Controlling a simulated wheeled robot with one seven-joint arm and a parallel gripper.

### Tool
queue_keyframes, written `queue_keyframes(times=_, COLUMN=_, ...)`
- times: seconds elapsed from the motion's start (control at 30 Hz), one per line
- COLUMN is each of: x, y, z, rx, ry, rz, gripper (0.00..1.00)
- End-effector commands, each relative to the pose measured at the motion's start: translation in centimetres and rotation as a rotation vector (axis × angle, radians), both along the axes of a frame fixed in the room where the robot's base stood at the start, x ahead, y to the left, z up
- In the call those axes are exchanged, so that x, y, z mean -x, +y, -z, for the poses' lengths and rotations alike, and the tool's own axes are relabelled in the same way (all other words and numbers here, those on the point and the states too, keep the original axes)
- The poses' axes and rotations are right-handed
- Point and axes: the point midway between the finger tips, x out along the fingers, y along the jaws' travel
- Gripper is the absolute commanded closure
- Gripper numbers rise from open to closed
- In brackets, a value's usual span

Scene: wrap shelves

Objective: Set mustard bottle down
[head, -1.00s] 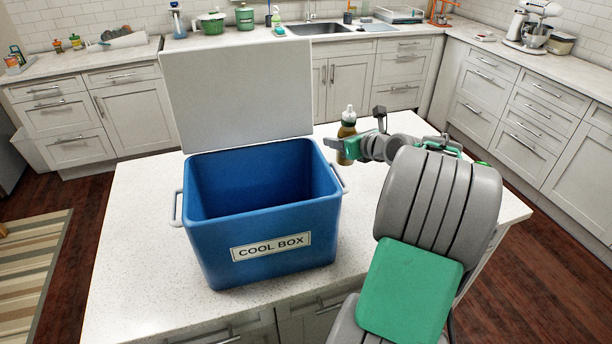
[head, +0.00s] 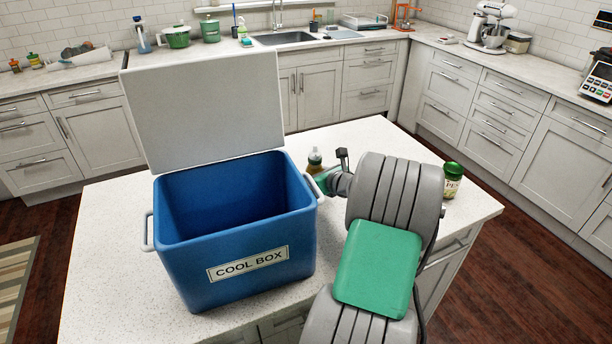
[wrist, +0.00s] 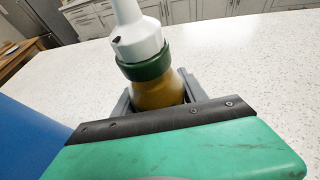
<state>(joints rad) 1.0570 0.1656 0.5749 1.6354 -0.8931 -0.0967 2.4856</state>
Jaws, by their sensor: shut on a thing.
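The mustard bottle (wrist: 155,92) has an amber body, a dark green collar and a white nozzle. In the wrist view it stands nearly upright, tilted slightly, between the grey fingers of my gripper (wrist: 158,100), which is shut on it. In the head view the bottle (head: 314,159) shows just right of the blue cool box, by its back right corner, and my gripper (head: 320,178) is mostly hidden behind my arm. The bottle's base is hidden, so I cannot tell whether it touches the counter.
The open blue cool box (head: 300,225) stands on the white island counter (head: 110,235), its lid (head: 205,110) raised at the back. A green-capped jar (head: 452,180) stands right of my arm. Counter behind the bottle is clear.

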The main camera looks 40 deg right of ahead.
Motion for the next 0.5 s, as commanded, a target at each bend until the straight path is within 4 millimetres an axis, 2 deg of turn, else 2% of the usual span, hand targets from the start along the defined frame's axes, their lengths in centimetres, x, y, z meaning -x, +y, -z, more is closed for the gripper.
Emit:
queue_keyframes(times=0.17, x=-0.05, y=0.07, z=0.2, rx=0.0, ry=-0.001, rz=-0.001, gripper=1.0)
queue_keyframes(times=0.2, x=-0.02, y=0.09, z=0.32, rx=-0.001, ry=0.001, rz=-0.002, gripper=0.49)
queue_keyframes(times=0.43, x=-0.04, y=0.13, z=0.32, rx=-0.002, ry=0.001, rz=-0.001, gripper=0.3)
queue_keyframes(times=0.5, x=-0.04, y=0.13, z=0.31, rx=-0.002, ry=0.001, rz=-0.001, gripper=0.29)
